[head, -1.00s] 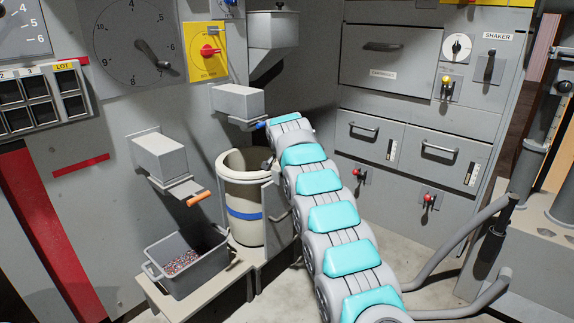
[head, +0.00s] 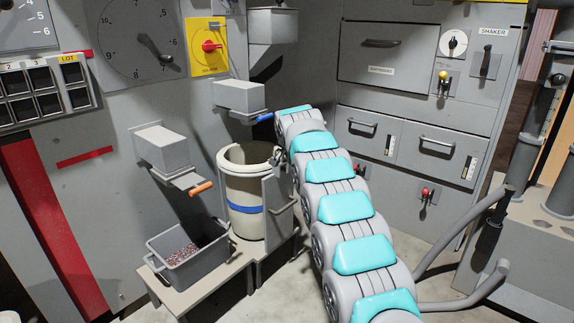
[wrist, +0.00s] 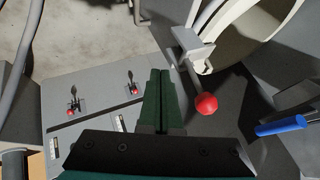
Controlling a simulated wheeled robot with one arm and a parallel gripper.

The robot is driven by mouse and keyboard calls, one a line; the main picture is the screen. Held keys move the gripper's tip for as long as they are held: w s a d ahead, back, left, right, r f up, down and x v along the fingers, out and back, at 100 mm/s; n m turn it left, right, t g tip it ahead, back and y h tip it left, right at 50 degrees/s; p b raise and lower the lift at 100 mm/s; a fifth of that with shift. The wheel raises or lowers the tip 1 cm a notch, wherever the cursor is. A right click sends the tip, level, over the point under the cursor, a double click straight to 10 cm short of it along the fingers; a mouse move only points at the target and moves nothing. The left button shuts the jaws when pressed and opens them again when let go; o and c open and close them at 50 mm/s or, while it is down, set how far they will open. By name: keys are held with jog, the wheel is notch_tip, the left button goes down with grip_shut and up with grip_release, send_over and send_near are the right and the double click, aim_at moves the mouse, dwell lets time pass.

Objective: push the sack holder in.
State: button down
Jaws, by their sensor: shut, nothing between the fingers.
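The sack holder, a grey bracket (head: 279,205) with a handle, stands at the right of a cream sack (head: 240,188) with a blue band, below the hopper. In the wrist view, the sack's pale round rim (wrist: 240,50) is at top right. Beside it is a grey clamp (wrist: 196,48) with a lever ending in a red ball (wrist: 206,104). My gripper (wrist: 160,72) is shut and empty, its dark green fingers left of the red ball, apart from it in the picture. In the head view my arm hides the gripper.
A grey bin of scrap (head: 188,262) stands on the low bench left of the sack. Above are boxes with an orange handle (head: 201,188) and a blue handle (head: 264,117); the blue one also shows in the wrist view (wrist: 280,126). Drawers (head: 425,150) with red-knobbed levers are at right.

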jog(key=v, duration=0.8)
jog(key=s+d+f+n+g, duration=0.1)
jog(key=s+d+g, duration=0.1)
jog(key=s+d, duration=0.5)
jog(key=s+d+n+g+h, duration=0.1)
jog(key=s+d, duration=0.3)
jog(key=s, duration=0.8)
jog(key=s+d+f+n+g, duration=0.1)
jog(key=s+d+n+g, duration=0.1)
jog(key=s+d, duration=0.5)
jog(key=s+d+f+n+g+p, duration=0.1)
jog(key=s+f, duration=0.3)
jog(key=s, duration=1.4)
jog(key=s+f+n+g, duration=0.3)
jog(key=s+f, duration=0.1)
jog(key=s, duration=1.5)
jog(key=shift+s+d+f+g+y+p, duration=0.25)
jog(key=shift+s+d+g+y+p, duration=0.05)
jog(key=shift+s+d+g+p, duration=0.1)
